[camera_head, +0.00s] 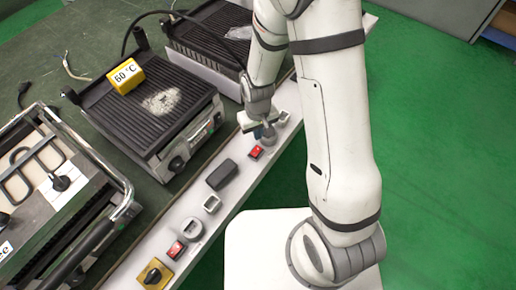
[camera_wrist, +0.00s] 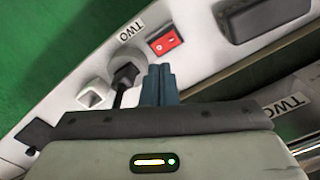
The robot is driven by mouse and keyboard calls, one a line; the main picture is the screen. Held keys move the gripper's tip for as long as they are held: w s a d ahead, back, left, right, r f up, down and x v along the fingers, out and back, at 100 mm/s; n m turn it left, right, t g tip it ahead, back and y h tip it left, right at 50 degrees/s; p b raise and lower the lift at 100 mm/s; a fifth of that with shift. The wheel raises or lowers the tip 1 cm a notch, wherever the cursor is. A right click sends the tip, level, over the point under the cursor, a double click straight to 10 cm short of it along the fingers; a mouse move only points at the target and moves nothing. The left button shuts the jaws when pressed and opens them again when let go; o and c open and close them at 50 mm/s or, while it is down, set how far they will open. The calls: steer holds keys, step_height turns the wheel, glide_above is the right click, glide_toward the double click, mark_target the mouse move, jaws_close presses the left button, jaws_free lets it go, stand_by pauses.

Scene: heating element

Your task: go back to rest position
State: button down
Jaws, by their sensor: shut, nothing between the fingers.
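My gripper (camera_head: 262,131) is over the white panel strip (camera_head: 214,218), close to a round grey socket or plug and a red switch (camera_head: 255,152). In the wrist view, my gripper's blue-grey fingers (camera_wrist: 160,84) are together with nothing between them. A black plug (camera_wrist: 125,74) sits at the round socket just left of the fingers. The red switch also shows in the wrist view (camera_wrist: 164,41), beyond the fingertips. Whether the fingers touch the panel cannot be told.
Hot plates stand on the green table, one with a yellow "60 °C" block (camera_head: 125,76). A black box (camera_head: 222,174), a second red switch (camera_head: 176,249) and a yellow rotary switch (camera_head: 154,274) are on the panel. Green floor lies open at right.

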stand_by(0.4)
steer(key=s+d+r+m+t+p, duration=0.1)
steer(key=d+r, duration=0.2)
steer(key=r, duration=0.5)
steer(key=s+d+r+m+p, duration=0.1)
steer(key=d+r, duration=0.2)
steer(key=r, duration=0.5)
steer(key=s+d+r+m+p, duration=0.1)
steer(key=s+d+r, duration=0.2)
steer(key=s+r, duration=0.2)
steer(key=s+d+r+m+t+p, duration=0.1)
steer(key=s+d+r, duration=0.3)
steer(key=r, duration=0.5)
steer(key=shift+s+t, duration=0.3)
steer(key=shift+s, duration=0.25)
steer(key=shift+r, duration=0.1)
